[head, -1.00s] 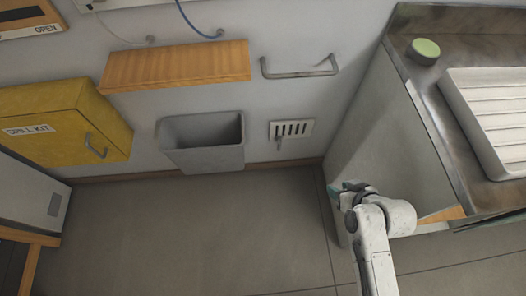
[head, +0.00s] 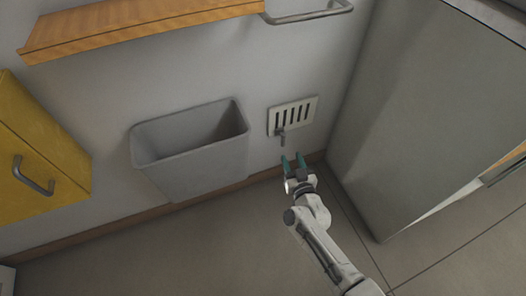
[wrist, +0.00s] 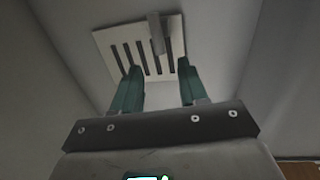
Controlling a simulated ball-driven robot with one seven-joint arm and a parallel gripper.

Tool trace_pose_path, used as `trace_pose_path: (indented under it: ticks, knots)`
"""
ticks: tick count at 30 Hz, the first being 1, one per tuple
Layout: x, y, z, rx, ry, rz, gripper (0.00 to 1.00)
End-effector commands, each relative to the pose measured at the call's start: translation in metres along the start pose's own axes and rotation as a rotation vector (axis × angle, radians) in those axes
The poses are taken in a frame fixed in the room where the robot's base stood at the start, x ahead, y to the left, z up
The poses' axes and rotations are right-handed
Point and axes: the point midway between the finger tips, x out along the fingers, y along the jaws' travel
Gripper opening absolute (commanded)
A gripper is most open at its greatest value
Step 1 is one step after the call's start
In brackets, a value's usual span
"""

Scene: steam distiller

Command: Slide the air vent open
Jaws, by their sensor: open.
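The air vent (head: 293,115) is a pale slotted plate low on the wall, with dark slots showing. A small grey handle (head: 281,138) sticks out at its lower left. My gripper (head: 293,159) is just below and in front of the vent, with its teal fingers apart and nothing between them. In the wrist view the vent (wrist: 113,38) is ahead at the top, and its handle (wrist: 156,32) stands above the gap between the open fingers of my gripper (wrist: 157,80). The fingers look apart from the handle.
A grey bin (head: 190,150) is on the wall left of the vent. A grey cabinet side (head: 400,130) stands close on the right. A metal rail (head: 310,14) and a wooden shelf (head: 140,25) are above. A yellow box (head: 35,160) is at far left.

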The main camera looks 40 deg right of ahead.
Motion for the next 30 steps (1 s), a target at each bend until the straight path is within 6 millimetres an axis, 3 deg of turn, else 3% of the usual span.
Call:
trace_pose_path:
  ticks: [1,8,21,30]
  knots:
    - [0.001,0.005,0.012,-0.001,0.014,0.024,0.43]
    - [0.007,0.014,0.016,-0.004,0.041,0.068,0.43]
    - [0.079,0.018,0.015,-0.003,0.042,0.066,0.43]
    - [0.106,0.02,0.012,-0.004,0.039,0.065,0.43]
